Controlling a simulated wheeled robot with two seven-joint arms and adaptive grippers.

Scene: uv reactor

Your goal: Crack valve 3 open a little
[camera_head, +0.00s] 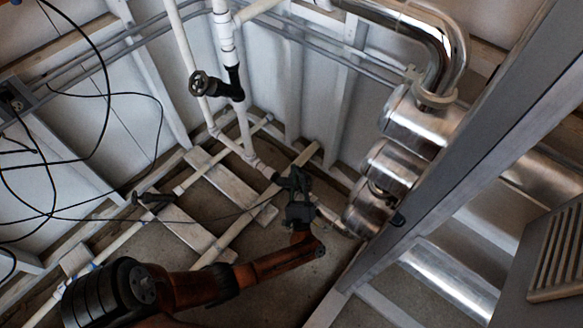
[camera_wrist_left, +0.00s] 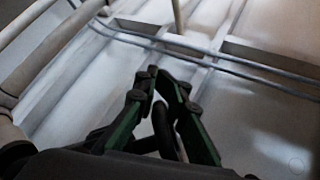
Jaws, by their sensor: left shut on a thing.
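My left gripper (camera_head: 297,176) reaches down to the white pipes near the floor, at a dark valve. In the left wrist view its green-sided fingers (camera_wrist_left: 165,80) come together around a dark, rounded valve handle (camera_wrist_left: 162,122), and it is shut on it. In the head view the gripper hides most of this valve. Another black valve with a round handwheel (camera_head: 205,84) sits on the upright white pipe. A third dark valve (camera_head: 152,198) sits on the low pipe at the left. I can read no valve numbers. My right gripper is not in view.
Large shiny metal cylinders (camera_head: 392,165) stand just right of the gripper. A grey beam (camera_head: 480,150) slants across the right side. Black cables (camera_head: 100,95) hang at the left. White pipes and boards (camera_head: 222,180) lie low around the gripper.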

